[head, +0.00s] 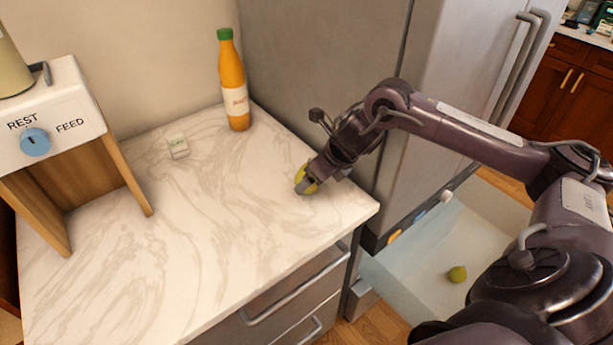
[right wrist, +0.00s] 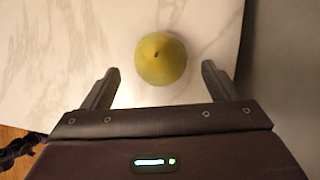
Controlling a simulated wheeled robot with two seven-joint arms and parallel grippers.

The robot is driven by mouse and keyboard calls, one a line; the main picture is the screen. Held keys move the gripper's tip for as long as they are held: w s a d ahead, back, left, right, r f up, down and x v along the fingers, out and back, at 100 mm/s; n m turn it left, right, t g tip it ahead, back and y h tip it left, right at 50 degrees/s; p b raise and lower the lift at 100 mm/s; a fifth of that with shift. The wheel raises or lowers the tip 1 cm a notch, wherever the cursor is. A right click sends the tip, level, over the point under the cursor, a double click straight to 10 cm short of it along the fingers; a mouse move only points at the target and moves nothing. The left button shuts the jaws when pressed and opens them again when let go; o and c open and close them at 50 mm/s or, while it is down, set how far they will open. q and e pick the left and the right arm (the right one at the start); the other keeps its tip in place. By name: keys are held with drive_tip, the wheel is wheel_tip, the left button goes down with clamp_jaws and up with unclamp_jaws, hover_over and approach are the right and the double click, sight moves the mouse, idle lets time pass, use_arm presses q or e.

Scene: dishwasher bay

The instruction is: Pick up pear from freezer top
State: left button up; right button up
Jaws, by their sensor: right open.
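A round yellow-green fruit (head: 300,174) with a short stem, which looks like a pear, sits on the marble counter near its right edge. In the right wrist view the fruit (right wrist: 161,57) lies between the two finger tips, with a gap on each side. My right gripper (head: 312,182) is open and low over the counter at the fruit, hiding part of it in the head view. A second yellow-green fruit (head: 457,273) lies in the pale pulled-out freezer drawer (head: 412,266) below. My left gripper is not in view.
An orange bottle (head: 234,90) with a green cap stands at the back of the counter (head: 190,235). A dispenser (head: 50,110) stands at the left. The grey fridge (head: 310,60) rises close behind my right arm.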

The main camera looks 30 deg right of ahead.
drive_tip(key=p+x, duration=0.1)
drive_tip(key=x, duration=0.2)
drive_tip(key=shift+w+a+f, duration=0.1)
drive_tip(key=shift+w+f, duration=0.15)
drive_tip(key=shift+w, duration=0.15)
drive_tip(key=shift+w+f, duration=0.2)
drive_tip(key=shift+f, duration=0.05)
drive_tip(key=c, duration=1)
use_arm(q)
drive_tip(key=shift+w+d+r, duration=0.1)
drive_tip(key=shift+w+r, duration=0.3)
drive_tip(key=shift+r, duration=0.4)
use_arm(e)
drive_tip(key=shift+c, duration=0.6)
drive_tip(key=shift+r, duration=0.1)
